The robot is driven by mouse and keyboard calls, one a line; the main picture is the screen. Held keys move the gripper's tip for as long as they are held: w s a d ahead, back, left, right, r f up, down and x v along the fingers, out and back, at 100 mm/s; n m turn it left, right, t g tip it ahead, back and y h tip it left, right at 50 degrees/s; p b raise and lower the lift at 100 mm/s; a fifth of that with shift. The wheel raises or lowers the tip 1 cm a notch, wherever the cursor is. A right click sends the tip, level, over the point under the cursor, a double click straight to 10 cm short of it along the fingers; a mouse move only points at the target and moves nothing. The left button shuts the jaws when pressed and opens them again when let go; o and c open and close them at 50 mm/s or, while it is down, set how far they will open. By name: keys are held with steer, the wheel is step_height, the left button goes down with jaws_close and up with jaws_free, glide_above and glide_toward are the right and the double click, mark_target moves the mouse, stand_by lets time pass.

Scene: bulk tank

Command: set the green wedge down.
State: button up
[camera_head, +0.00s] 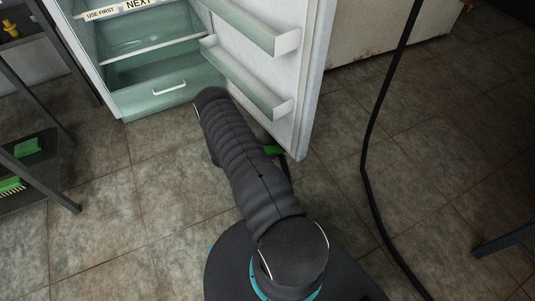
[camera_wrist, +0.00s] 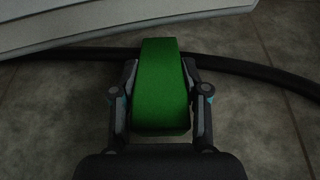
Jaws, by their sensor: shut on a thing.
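The green wedge (camera_wrist: 161,95) is held between the two fingers of my gripper (camera_wrist: 161,88) in the wrist view. The fingers press on its left and right sides, and its far end reaches just below the pale lower edge of the door. In the head view a small part of the wedge (camera_head: 273,150) shows beside my arm, near the bottom of the open fridge door (camera_head: 312,85). My gripper is mostly hidden there behind my arm. I cannot tell whether the wedge touches the floor.
The fridge (camera_head: 125,103) stands open, with a drawer at its bottom. A black hose (camera_wrist: 250,70) runs across the floor behind the wedge, close to the door. A dark shelf rack (camera_head: 55,190) holding green items stands at left. Tiled floor (camera_head: 110,245) is clear at front left.

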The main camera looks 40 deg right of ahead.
steer(key=shift+f, duration=0.75)
steer(key=shift+f+b, duration=0.2)
steer(key=shift+b, duration=0.1)
steer(key=o, duration=1.2)
